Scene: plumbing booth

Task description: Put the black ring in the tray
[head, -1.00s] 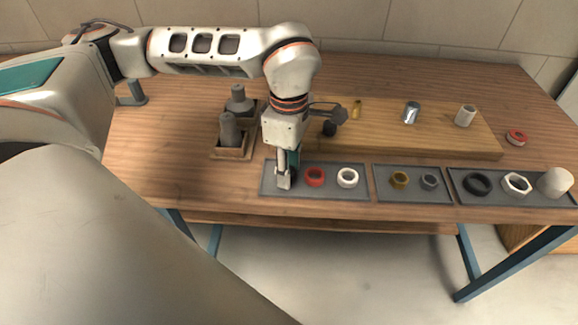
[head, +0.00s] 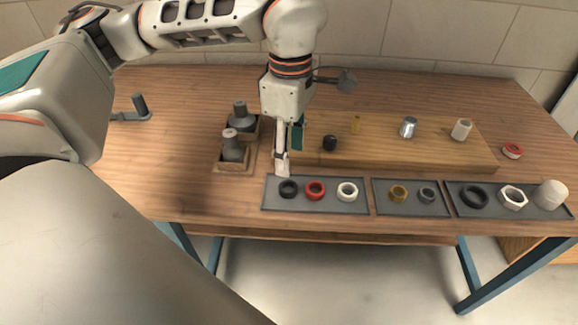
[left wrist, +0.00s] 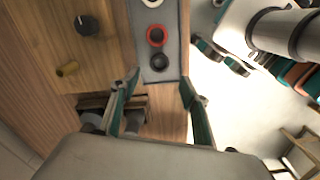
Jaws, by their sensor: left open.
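The small black ring (head: 288,189) lies flat in the left end of the left grey tray (head: 330,208), beside a red ring (head: 315,190) and a white ring (head: 347,191). In the left wrist view the black ring (left wrist: 159,61) lies in the tray, nearest my fingers. My left gripper (head: 286,163) is open and empty, above and just behind the ring, apart from it. Its two spread fingers (left wrist: 159,84) show in the left wrist view. My right gripper is not in view.
Two more trays stand to the right: one with a brass and a grey ring (head: 427,194), one with a larger black ring (head: 474,196), a white nut and a white cap. Behind is a wooden board (head: 390,156) with fittings. Grey fittings (head: 233,147) stand in wooden holders at left.

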